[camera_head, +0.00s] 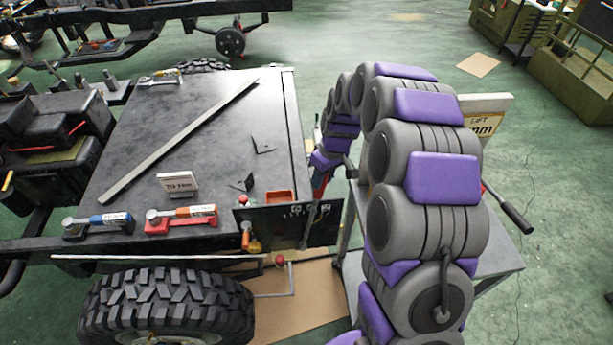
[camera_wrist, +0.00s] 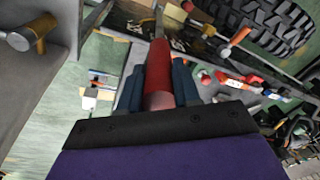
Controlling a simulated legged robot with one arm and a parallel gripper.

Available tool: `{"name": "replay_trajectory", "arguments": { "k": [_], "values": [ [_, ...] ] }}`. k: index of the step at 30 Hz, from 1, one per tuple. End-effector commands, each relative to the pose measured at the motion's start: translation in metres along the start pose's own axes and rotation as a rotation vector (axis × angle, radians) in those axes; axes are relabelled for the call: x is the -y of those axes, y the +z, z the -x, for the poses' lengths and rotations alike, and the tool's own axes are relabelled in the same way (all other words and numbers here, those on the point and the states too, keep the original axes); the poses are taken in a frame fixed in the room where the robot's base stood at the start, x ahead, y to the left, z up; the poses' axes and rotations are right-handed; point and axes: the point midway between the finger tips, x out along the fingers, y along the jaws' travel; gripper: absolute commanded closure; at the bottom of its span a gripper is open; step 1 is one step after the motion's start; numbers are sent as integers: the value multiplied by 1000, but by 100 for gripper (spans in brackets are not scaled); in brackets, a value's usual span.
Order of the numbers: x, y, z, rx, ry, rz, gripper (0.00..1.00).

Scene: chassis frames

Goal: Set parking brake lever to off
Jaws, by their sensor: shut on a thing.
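The parking brake lever has a red cylindrical grip (camera_wrist: 158,58), seen in the wrist view between the two blue-grey fingers of my gripper (camera_wrist: 158,82). The fingers are shut on it, one on each side. Its near end sticks out between the fingers toward the camera. In the head view, a bit of red (camera_head: 320,186) shows just below the purple end of my arm, at the right edge of the chassis. My fingers are hard to make out there. The lever's off mark cannot be read in either view.
A dark panel (camera_head: 285,222) with small fittings stands at the chassis corner, left of the lever. A grey cart (camera_head: 490,250) stands close on the right. A large tyre (camera_head: 168,305) is in front.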

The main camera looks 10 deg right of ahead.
Motion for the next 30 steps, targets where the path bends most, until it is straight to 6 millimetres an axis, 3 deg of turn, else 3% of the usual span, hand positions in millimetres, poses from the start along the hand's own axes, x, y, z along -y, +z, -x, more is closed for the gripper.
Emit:
{"name": "replay_trajectory", "arguments": {
  "k": [15, 29, 30],
  "values": [
    [-65, 43, -8, -108, -164, -8, 100],
    [-77, 52, -9, -120, -185, -8, 100],
    [-78, 53, -9, -120, -185, -8, 65]
  ]
}}
